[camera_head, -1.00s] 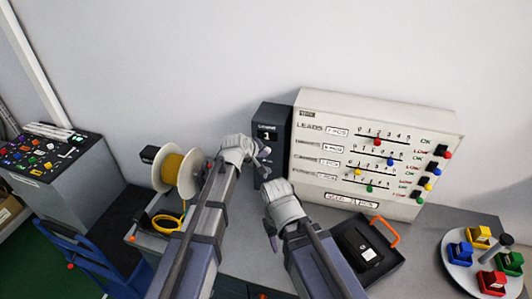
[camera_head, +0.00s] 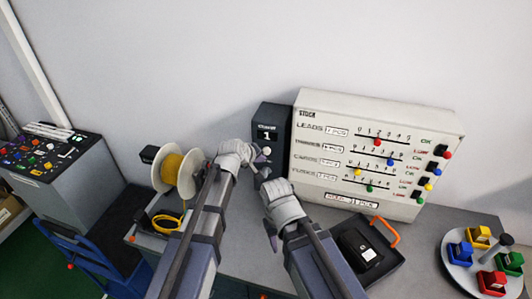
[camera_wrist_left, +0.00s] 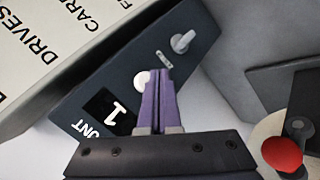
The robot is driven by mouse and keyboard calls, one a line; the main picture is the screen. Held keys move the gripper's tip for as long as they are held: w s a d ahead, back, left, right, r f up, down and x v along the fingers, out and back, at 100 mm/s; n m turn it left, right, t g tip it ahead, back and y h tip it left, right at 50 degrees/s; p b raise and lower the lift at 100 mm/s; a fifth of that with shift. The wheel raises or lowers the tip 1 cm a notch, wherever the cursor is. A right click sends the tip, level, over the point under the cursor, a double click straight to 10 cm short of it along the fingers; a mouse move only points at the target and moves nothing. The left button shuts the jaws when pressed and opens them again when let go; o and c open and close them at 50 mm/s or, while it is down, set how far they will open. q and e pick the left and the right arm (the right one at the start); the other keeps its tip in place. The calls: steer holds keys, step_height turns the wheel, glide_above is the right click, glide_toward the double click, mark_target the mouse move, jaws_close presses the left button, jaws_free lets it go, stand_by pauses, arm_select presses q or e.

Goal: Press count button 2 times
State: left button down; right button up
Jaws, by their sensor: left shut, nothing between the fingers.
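The dark count box (camera_head: 271,120) stands against the left side of the big white panel. Its display (camera_head: 267,135) reads 1, also in the left wrist view (camera_wrist_left: 110,112). Its round white count button (camera_wrist_left: 141,79) is partly beside my left fingertips in the left wrist view, and shows in the head view (camera_head: 267,151). My left gripper (camera_wrist_left: 158,76) is shut and empty, its tips close to the button; I cannot tell whether they touch. My right gripper (camera_head: 272,238) is low in front of the box, its fingers small and unclear.
A grey knob (camera_wrist_left: 182,41) sits on the box beyond the button. The white panel (camera_head: 375,200) with coloured sliders stands right of it. A black tray (camera_head: 392,273), a yellow spool (camera_head: 173,168) and a round plate of coloured blocks (camera_head: 458,279) are on the bench.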

arm_select(q)
steer(key=s, duration=0.2)
steer(key=s+a, duration=0.1)
steer(key=s, duration=0.1)
steer(key=shift+a, duration=0.2)
stand_by(0.4)
arm_select(e)
jaws_close()
stand_by(1.5)
